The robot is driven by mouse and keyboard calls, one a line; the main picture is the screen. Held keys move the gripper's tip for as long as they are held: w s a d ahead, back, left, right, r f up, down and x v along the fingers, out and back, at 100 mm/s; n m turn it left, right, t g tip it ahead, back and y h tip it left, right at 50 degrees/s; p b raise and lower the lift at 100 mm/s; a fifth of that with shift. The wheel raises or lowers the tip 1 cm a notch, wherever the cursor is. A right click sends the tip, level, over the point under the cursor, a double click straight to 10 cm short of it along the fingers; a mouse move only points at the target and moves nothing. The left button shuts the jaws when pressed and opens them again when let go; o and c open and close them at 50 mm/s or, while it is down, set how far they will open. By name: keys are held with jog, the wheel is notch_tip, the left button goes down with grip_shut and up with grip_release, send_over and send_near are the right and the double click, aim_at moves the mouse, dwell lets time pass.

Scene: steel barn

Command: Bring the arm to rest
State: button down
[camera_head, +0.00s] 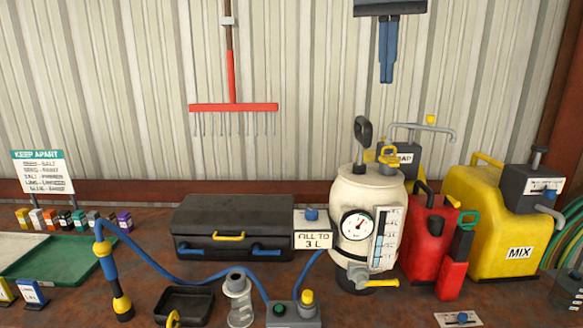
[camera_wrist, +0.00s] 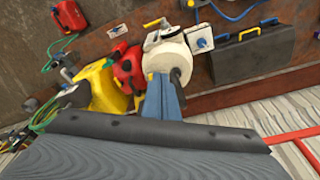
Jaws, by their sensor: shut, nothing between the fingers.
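My gripper (camera_head: 386,80) hangs at the top of the head view, its blue fingers pointing down and pressed together with nothing between them. It is in front of the ribbed wall, above the cream tank (camera_head: 370,205) and clear of the bench objects. In the wrist view the blue fingers of my gripper (camera_wrist: 161,82) also show close together, with the cream tank (camera_wrist: 172,55) beyond them. The rest of my arm is out of the head view.
The bench holds a black toolbox (camera_head: 235,215), a red can (camera_head: 425,235), a yellow MIX can (camera_head: 490,225), a green tray (camera_head: 60,260) and a black tray (camera_head: 185,303). A red rake (camera_head: 233,107) hangs on the wall. The air around my gripper is clear.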

notch_tip(320, 180, down, 29)
jog(key=s+n+b, duration=0.1)
jog(key=n+b, duration=0.2)
jog(key=b, duration=0.3)
jog(key=s+f+n+b, duration=0.1)
jog(key=s+f, duration=0.4)
jog(key=f, duration=0.4)
jog(key=s+f+n+b, duration=0.1)
jog(key=s+f+b, duration=0.1)
jog(key=s+f, duration=0.3)
jog(key=s+f+n+y+b, duration=0.1)
jog(key=s+f, duration=0.4)
jog(key=f, duration=0.7)
jog(key=shift+s+f+g+b, duration=0.3)
jog(key=shift+s+f+b, duration=0.1)
jog(key=shift+b, duration=0.25)
